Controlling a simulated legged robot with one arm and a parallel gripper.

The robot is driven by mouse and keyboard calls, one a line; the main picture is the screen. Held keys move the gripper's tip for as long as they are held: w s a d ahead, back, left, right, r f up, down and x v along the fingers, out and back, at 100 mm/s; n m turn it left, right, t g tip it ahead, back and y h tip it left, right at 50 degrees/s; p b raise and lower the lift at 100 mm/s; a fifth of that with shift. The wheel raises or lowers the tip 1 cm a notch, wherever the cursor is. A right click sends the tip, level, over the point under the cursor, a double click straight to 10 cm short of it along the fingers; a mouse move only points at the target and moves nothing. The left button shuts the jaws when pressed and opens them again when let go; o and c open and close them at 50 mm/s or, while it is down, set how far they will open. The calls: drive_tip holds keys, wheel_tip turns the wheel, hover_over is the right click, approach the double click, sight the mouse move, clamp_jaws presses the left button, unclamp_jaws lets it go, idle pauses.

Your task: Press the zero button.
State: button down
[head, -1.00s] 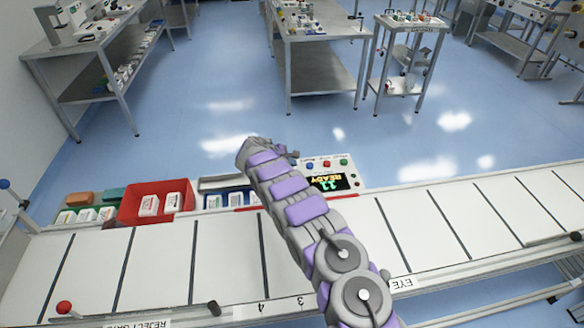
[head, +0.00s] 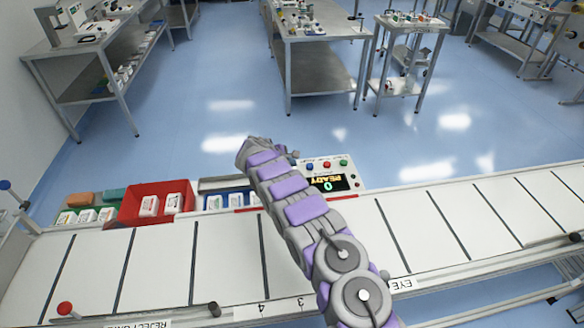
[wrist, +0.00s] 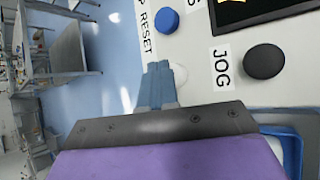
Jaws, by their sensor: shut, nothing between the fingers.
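The control panel (head: 318,174) stands behind the conveyor, its display (head: 331,185) reading READY and 0 upside down. Blue (head: 310,167), red (head: 327,164) and green (head: 343,162) buttons line its far edge. In the wrist view are a blue button (wrist: 167,20), a black button (wrist: 264,61) beside the label JOG, and the label RESET (wrist: 146,35). My gripper (wrist: 158,70) is shut and empty, its tips over the panel edge. A pale rounded part (wrist: 180,75) shows beside the fingers, partly hidden; I cannot tell whether they touch it. No zero label is readable.
The conveyor (head: 480,215) runs across the front under my arm. A red bin (head: 130,208) with white packs stands left of the panel, beside several smaller trays. Benches and a cart (head: 408,25) stand farther back, with open blue floor between.

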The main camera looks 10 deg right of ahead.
drive_tip(key=shift+r, duration=0.55)
drive_tip(key=shift+r, duration=0.1)
drive_tip(key=shift+r+p, duration=1.5)
drive_tip(key=shift+r, duration=0.9)
